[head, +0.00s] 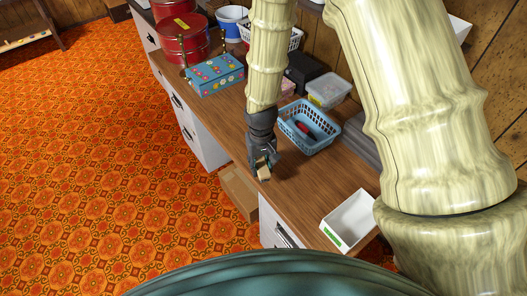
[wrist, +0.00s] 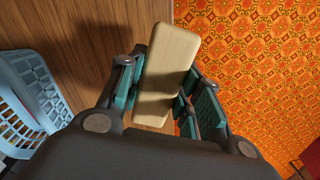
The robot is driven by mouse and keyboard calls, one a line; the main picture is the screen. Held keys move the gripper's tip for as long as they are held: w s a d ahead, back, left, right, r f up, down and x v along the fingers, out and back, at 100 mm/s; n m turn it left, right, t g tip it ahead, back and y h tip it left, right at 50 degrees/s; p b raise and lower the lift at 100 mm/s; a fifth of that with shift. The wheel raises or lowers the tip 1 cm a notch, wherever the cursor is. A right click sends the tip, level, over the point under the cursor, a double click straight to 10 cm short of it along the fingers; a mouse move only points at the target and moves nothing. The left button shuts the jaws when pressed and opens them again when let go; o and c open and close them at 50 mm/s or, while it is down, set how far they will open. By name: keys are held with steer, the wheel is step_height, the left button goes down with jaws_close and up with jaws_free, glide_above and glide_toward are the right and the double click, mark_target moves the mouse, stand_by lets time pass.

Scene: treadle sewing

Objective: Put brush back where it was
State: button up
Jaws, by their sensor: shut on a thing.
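The brush shows as a pale wooden block (wrist: 167,62) between the fingers in the wrist view. It also shows as a small tan piece in the head view (head: 263,171). My gripper (head: 262,163) is shut on it, near the front edge of the wooden counter (head: 305,178). In the wrist view the teal-padded fingers (wrist: 165,95) stand on both sides of the block, which sits tilted between them. Any bristles are hidden. I cannot tell whether the brush touches the counter.
A blue basket (head: 310,143) holding a red and dark item stands just behind my gripper. A white open bin (head: 350,220) is at the right. A flowered blue box (head: 214,74) and red tins (head: 184,38) stand farther left. Bare counter lies between gripper and bin.

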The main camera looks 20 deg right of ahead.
steer(key=s+a+b, duration=0.3)
steer(key=s, duration=0.3)
steer(key=w+d+p, duration=0.1)
steer(key=w+d, duration=0.1)
steer(key=w, duration=0.2)
steer(key=w+d+f+p, duration=0.1)
steer(key=w+d+p, duration=0.1)
steer(key=w, duration=0.3)
steer(key=w+d+p, duration=0.2)
steer(key=w, duration=0.3)
steer(key=shift+w+d+f, duration=0.2)
steer(key=shift+d+f, duration=0.1)
steer(key=shift+f, duration=0.05)
steer(key=shift+f+p, duration=0.7)
steer(key=shift+f, duration=1.15)
steer(key=shift+f, duration=0.15)
steer(key=o, duration=1.1)
steer(key=shift+r+b, duration=1.75)
steer(key=shift+r, duration=4.45)
